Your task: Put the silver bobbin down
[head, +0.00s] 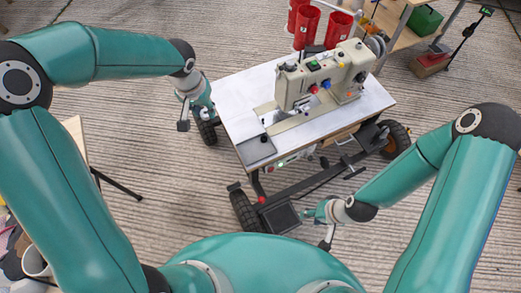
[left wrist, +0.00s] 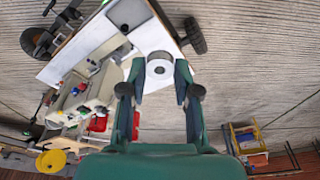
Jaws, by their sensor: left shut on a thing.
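In the head view my left gripper (head: 191,112) is just beyond the left edge of the white sewing table (head: 238,100). The bobbin cannot be made out in the head view. My right gripper (head: 328,238) is low, in front of the table's wheeled frame; its fingers are too small to tell.
A beige sewing machine (head: 322,78) stands on the table. A grey recessed panel (head: 257,150) is at its front left corner. Red cones (head: 306,26) stand behind. A wooden bench (head: 385,15) is at the back.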

